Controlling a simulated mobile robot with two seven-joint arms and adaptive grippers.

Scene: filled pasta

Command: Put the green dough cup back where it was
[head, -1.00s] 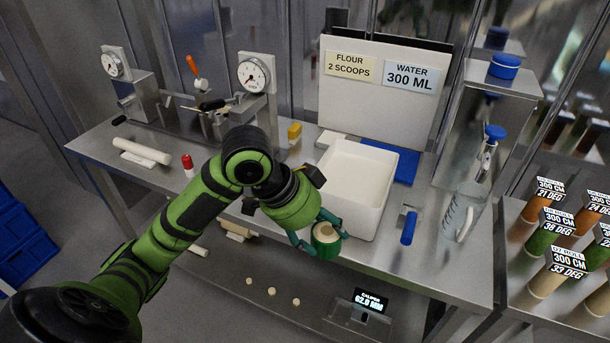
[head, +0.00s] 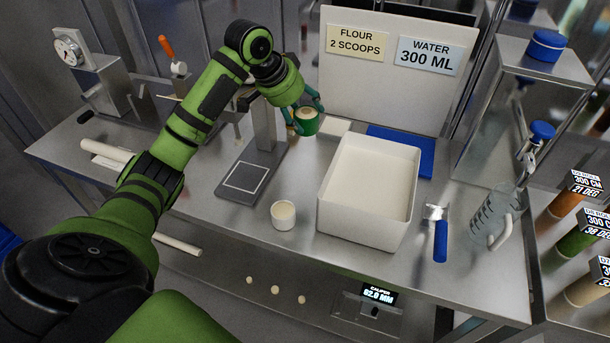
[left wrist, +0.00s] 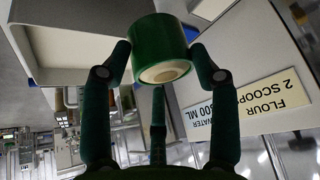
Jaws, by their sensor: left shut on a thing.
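The green dough cup (head: 307,121) is a small green cylinder with pale dough showing at its open top. My left gripper (head: 304,112) is shut on it and holds it behind and left of the white bin, near the sign board. In the left wrist view the green cup (left wrist: 158,45) sits between the fingertips of my left gripper (left wrist: 160,60), with its pale round end toward the camera. I cannot tell whether the cup touches the bench. My right gripper is not in view.
The white bin (head: 324,205) stands right of centre, with a blue mat (head: 402,146) behind it. A white cup (head: 283,216) stands on the bench left of the bin. A stand with a square plate (head: 246,177) is behind it. A blue-handled scoop (head: 440,240) and a jug (head: 490,215) are right.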

